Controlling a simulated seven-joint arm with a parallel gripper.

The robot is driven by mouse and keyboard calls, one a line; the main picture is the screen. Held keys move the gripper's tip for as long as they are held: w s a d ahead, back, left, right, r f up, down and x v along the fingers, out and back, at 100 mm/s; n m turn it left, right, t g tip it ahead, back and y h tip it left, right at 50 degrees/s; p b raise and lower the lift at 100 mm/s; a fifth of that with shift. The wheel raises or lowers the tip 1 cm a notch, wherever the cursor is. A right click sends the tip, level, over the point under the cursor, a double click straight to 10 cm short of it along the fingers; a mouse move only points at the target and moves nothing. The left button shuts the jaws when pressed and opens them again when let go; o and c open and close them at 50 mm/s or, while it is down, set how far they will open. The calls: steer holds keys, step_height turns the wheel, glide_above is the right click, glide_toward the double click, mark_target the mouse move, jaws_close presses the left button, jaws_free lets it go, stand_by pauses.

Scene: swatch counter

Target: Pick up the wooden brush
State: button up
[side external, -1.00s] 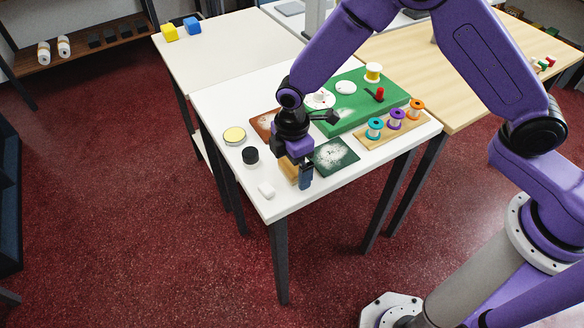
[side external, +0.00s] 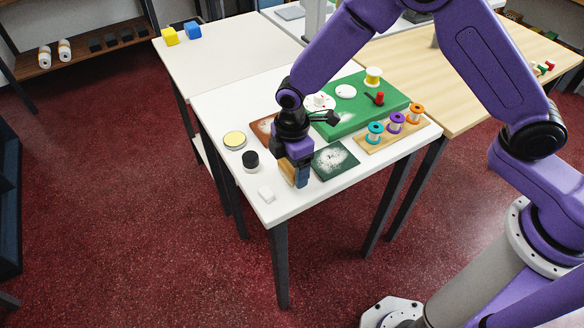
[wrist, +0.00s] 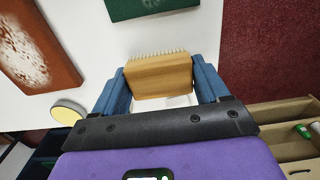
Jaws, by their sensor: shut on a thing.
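The wooden brush (wrist: 160,77) is a tan wooden block with pale bristles along one edge in the wrist view. It sits between the two blue fingers of my gripper (wrist: 162,86), with a finger against each end. In the side view the brush (side external: 287,171) shows beside the fingers of my gripper (side external: 297,176), close over the white table's front part. My gripper is shut on the brush. I cannot tell whether the brush touches the tabletop.
A dark green dusty swatch (side external: 334,160) lies just right of my gripper. A white block (side external: 266,194), a black-lidded jar (side external: 250,161) and a yellow-topped tin (side external: 234,140) stand left. A green board (side external: 370,103) and a spool rack (side external: 391,134) are behind. The table's front edge is close.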

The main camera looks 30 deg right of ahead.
steer(key=s+d+r, duration=0.7)
steer(key=s+r, duration=0.4)
steer(key=s, duration=0.1)
steer(key=shift+d+r, duration=0.25)
steer(key=shift+r, duration=0.15)
